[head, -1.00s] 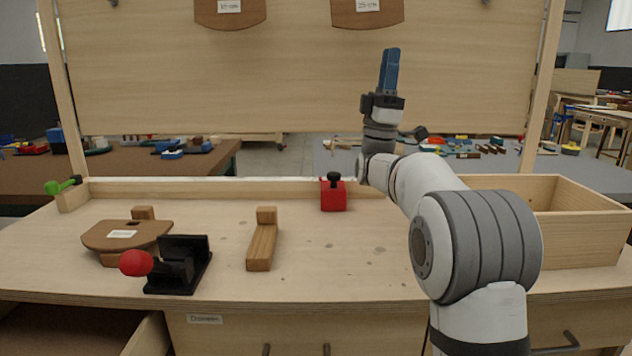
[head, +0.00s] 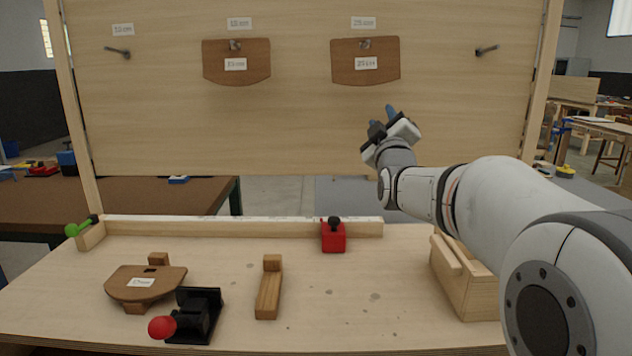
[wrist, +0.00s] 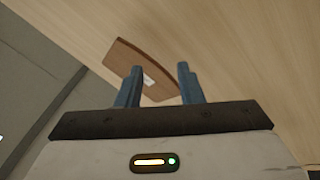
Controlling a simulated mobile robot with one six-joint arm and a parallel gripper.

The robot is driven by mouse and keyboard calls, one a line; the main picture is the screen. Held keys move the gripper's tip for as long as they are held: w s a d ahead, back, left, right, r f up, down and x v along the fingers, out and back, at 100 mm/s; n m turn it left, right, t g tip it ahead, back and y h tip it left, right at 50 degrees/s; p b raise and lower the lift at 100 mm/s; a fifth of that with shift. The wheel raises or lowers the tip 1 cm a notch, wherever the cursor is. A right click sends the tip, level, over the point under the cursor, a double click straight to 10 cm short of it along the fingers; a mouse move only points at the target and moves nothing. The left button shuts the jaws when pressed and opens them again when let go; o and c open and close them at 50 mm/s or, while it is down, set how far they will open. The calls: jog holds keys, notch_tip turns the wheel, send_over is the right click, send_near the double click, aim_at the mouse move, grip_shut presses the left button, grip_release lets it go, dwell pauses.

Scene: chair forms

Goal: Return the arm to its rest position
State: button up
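My gripper (head: 384,116) is raised above the bench at right of centre in the head view, in front of the upright wooden panel. In the wrist view its two blue fingers (wrist: 158,88) stand apart with nothing between them that they touch. Beyond the fingers, a brown seat board (wrist: 125,62) shows on the panel. My arm reaches in from the lower right and hides part of the bench's right side.
Two brown boards, left (head: 236,84) and right (head: 352,72), hang on the panel.

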jog(key=s+f+m+g+p, duration=0.3)
jog(key=s+f+g+p, duration=0.2)
jog(key=s, duration=0.7)
jog(key=s+f+m+g+p, duration=0.3)
jog(key=s+f+g+p, duration=0.2)
jog(key=s+g, duration=0.3)
jog(key=s+f+m+g+p, duration=0.4)
jog(key=s+f+g+p, duration=0.1)
jog(key=s, duration=1.1)
notch_tip(320, 180, down, 2)
jog(key=shift+s+d+f+g, duration=0.1)
jog(key=shift+s+d+g, duration=0.25)
jog(key=shift+g, duration=0.55)
jog(key=shift+w+d, duration=0.1)
